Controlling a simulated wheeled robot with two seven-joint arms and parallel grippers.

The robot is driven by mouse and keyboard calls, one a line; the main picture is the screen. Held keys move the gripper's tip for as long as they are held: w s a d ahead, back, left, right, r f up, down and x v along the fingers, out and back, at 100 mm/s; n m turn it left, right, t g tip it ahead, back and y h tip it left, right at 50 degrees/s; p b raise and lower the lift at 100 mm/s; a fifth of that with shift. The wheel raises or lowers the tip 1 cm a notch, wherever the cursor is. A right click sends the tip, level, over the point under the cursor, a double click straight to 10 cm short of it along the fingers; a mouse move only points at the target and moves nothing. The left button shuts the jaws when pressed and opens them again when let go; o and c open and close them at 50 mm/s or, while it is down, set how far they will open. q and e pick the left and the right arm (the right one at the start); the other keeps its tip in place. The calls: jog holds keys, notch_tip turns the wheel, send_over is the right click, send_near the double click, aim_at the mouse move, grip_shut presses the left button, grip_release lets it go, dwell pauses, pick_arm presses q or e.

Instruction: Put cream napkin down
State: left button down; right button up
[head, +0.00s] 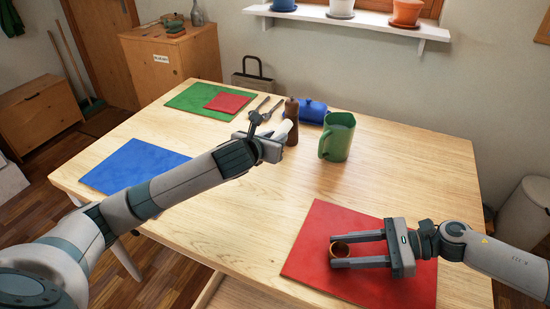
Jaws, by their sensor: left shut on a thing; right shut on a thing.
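My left gripper (268,130) is over the far middle of the table, beside the brown pepper mill. It is shut on a pale, rolled-looking thing, which I take as the cream napkin (282,130); the gripper and wrist hide much of it. I cannot tell whether it touches the tabletop. My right gripper (345,250) is low over the red placemat (315,229) at the front right. Its two fingers are shut on a brownish-gold ring (340,249).
A pepper mill (292,118), blue butter dish (313,110) and green pitcher (337,138) stand close by my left gripper. Forks (270,108) lie beyond it. A green placemat (187,98) bears a red napkin (228,102). The blue placemat (133,165) and the table's right side are clear.

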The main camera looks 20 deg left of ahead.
pick_arm(q)
send_over(275, 170)
jog(key=shift+f, duration=3.05)
jog(key=shift+s, duration=0.1)
jog(key=shift+f, duration=1.9)
jog(key=shift+f, duration=0.15)
jog(key=c, duration=1.5)
grip_release()
jog(key=shift+r, duration=0.2)
jog(key=v, duration=1.2)
